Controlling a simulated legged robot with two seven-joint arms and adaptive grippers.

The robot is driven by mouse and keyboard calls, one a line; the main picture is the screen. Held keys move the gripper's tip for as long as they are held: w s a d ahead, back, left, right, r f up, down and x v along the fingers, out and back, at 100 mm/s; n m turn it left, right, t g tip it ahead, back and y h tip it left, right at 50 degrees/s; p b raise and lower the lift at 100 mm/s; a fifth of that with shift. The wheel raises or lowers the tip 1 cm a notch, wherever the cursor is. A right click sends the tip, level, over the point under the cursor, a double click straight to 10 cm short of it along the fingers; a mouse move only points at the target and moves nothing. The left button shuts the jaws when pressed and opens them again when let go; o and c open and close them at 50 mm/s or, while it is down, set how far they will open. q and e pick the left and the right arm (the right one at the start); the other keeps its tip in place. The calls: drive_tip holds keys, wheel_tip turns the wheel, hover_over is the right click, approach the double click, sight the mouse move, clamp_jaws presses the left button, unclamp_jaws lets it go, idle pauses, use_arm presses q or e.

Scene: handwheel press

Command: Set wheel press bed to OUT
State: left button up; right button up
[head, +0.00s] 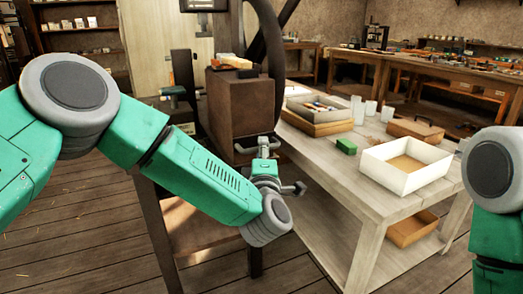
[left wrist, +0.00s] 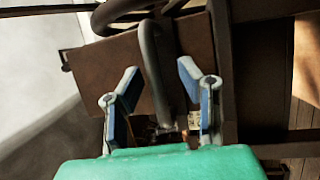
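The press has a large dark handwheel (head: 281,62) beside a brown block-like body (head: 236,103) in the head view. My left gripper (head: 262,146) is at the block's lower right, near the low end of the wheel's rim. In the left wrist view, my left gripper (left wrist: 160,85) has its two blue-padded fingers apart. A grey curved bar (left wrist: 152,70), which looks like part of the wheel, runs between them, with gaps on both sides. I cannot tell which position the bed is in. My right arm shows at the right edge; its gripper is out of view.
A pale wooden table (head: 335,180) stands right of the press. It holds a white tray (head: 410,182), a green block (head: 346,146), a wooden tray (head: 318,127) and several pale cups. Another workbench (head: 440,75) is behind. Floor is bare at lower left.

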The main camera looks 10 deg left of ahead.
use_arm(q)
drive_tip(key=v, duration=1.2)
drive_tip(key=shift+f, duration=0.15)
drive_tip(key=s+a+f+m+g+h+p, duration=0.3)
drive_tip(key=s+f+m+g, duration=0.2)
drive_tip(key=f+m, duration=0.3)
drive_tip(key=s+a+f+m+g+h+p, duration=0.35)
drive_tip(key=s+f+m, duration=0.2)
drive_tip(key=f, duration=0.45)
drive_tip(key=s+a+f+m+g+y+p, duration=0.2)
drive_tip(key=s+a+g, duration=0.3)
drive_tip(key=s+a, duration=0.3)
drive_tip(key=s+a+f+m+g+y+p, duration=0.1)
drive_tip(key=s+a+m+g, duration=0.3)
drive_tip(key=s+a, duration=0.4)
drive_tip(key=s+f+g+p, duration=0.1)
drive_tip(key=s, duration=0.6)
drive_tip(key=shift+f+y, duration=0.15)
drive_tip(key=shift+y, duration=0.2)
